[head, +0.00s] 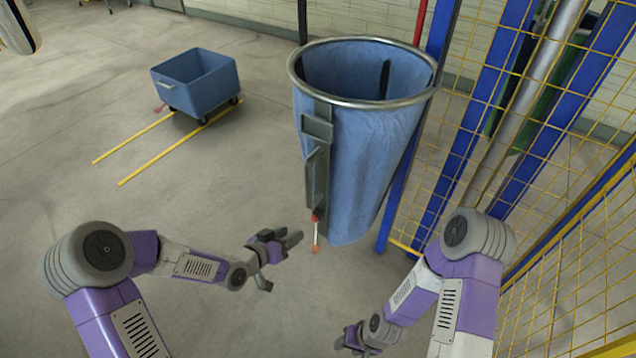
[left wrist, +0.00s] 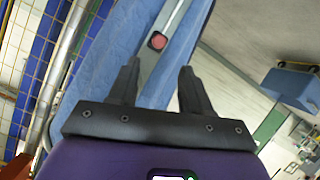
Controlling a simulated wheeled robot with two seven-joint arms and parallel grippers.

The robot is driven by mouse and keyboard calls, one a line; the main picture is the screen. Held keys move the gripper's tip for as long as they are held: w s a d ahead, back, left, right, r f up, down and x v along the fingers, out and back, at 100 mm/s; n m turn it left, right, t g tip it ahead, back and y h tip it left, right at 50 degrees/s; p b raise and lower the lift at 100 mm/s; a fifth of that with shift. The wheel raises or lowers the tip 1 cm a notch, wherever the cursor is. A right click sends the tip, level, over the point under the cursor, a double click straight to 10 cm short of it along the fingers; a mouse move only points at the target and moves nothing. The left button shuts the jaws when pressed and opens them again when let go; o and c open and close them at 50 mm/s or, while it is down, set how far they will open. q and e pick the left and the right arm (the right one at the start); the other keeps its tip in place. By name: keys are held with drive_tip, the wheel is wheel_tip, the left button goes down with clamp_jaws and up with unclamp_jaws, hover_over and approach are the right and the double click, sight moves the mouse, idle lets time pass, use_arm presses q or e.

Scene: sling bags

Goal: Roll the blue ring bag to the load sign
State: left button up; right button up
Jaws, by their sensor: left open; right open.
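The blue ring bag (head: 362,150) hangs upright from a round metal ring at the centre right of the head view. A grey bracket and a thin rod with red ends (head: 315,235) are on its near left side. My left gripper (head: 283,262) is open and empty, in front of the bag's lower left and apart from it. In the left wrist view the bag (left wrist: 95,75) fills the space beyond the open fingers (left wrist: 160,90), with a red knob (left wrist: 157,41) between them. My right gripper (head: 348,340) is open, low and nearer me. No load sign is discernible.
A blue wheeled cart (head: 200,85) stands at the back left by two yellow floor lines (head: 150,150). A yellow mesh fence (head: 560,200) with blue posts stands close on the right of the bag.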

sight(306, 184)
use_arm(q)
drive_tip(key=w+r+m+h, duration=0.1)
drive_tip(key=r+m, duration=0.1)
drive_tip(key=r, duration=0.2)
drive_tip(key=w+d+r+m+t+h+b, duration=0.1)
drive_tip(key=r+m+h, duration=0.1)
drive_tip(key=r, duration=0.3)
drive_tip(key=w+d+r+m+t+h, duration=0.1)
drive_tip(key=r, duration=0.3)
drive_tip(key=shift+w+r+m+h, duration=0.1)
drive_tip(key=shift+r+m+h, duration=0.2)
drive_tip(key=shift+m+h, duration=0.1)
drive_tip(key=b+x, duration=0.1)
drive_tip(key=x, duration=0.5)
drive_tip(key=shift+d, duration=0.1)
drive_tip(key=shift+w+d, duration=0.45)
drive_tip(key=shift+d, duration=0.05)
use_arm(e)
drive_tip(key=shift+w+f, duration=0.1)
drive_tip(key=shift+f, duration=1.35)
use_arm(q)
clamp_jaws()
